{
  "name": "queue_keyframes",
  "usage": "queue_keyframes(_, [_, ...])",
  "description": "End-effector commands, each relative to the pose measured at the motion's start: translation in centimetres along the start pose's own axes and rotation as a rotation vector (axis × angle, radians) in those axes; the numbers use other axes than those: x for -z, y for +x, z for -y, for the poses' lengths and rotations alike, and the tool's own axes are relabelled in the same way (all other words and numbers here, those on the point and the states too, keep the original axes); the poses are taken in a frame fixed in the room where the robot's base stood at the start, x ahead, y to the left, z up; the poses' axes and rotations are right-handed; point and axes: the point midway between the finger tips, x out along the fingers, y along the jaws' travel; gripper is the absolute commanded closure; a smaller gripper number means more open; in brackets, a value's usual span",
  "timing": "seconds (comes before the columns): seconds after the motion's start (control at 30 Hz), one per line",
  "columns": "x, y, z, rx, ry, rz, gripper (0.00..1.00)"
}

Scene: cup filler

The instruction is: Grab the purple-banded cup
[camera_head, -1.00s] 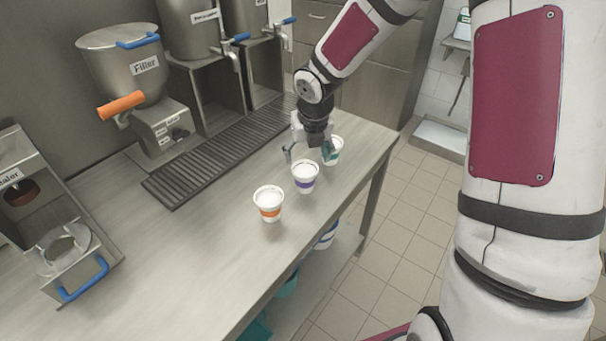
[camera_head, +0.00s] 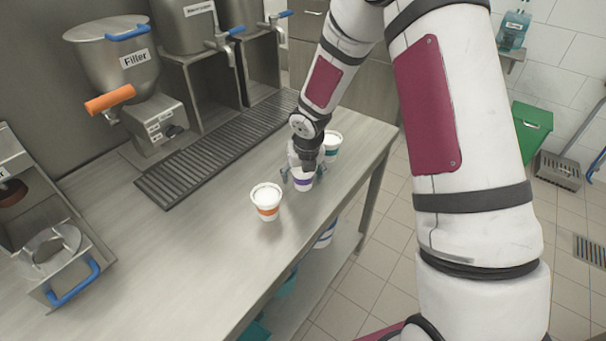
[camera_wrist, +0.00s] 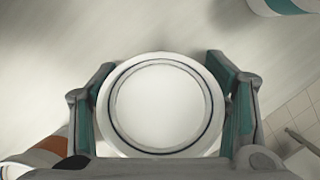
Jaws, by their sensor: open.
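The purple-banded cup (camera_head: 303,183) stands upright on the steel counter, its upper part hidden behind my gripper in the head view. In the wrist view the white round top of this cup (camera_wrist: 160,106) lies between the two fingers. My gripper (camera_wrist: 165,105) is open around the cup, one finger at its left and one at its right; the right finger looks close to the rim, but I cannot tell whether it touches. In the head view my gripper (camera_head: 304,174) comes down on the cup from above.
The orange-banded cup (camera_head: 267,202) stands nearer the front left, and the teal-banded cup (camera_head: 332,146) stands behind to the right. The filler (camera_head: 118,60) and the drip grate (camera_head: 215,150) are to the left. The counter around the orange-banded cup is clear.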

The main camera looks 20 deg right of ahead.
Motion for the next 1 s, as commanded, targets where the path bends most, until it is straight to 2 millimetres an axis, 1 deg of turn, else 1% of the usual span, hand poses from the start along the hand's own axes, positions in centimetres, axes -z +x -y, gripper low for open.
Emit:
queue_keyframes(0.2, [0.0, 0.1, 0.0, 0.000, 0.001, 0.001, 0.31])
queue_keyframes(0.23, [0.0, 0.1, 0.0, 0.000, 0.001, 0.000, 0.35])
queue_keyframes(0.27, [0.0, 0.1, 0.0, 0.000, 0.001, 0.000, 0.42])
queue_keyframes(0.3, [0.0, 0.1, 0.0, 0.000, 0.001, 0.000, 0.51])
queue_keyframes(0.37, [0.0, 0.1, 0.0, 0.000, 0.001, 0.000, 0.65])
queue_keyframes(0.4, [0.0, 0.1, 0.0, 0.000, 0.001, 0.000, 0.74])
queue_keyframes(0.43, [0.0, 0.1, 0.0, 0.000, 0.001, 0.000, 0.76])
queue_keyframes(0.83, [-0.1, -0.1, 0.0, 0.000, 0.001, 0.001, 0.77])
queue_keyframes(0.93, [-0.3, -0.7, 0.1, 0.000, 0.002, 0.003, 0.77])
queue_keyframes(1.0, [-0.6, -1.6, 0.1, 0.000, 0.003, 0.004, 0.77])
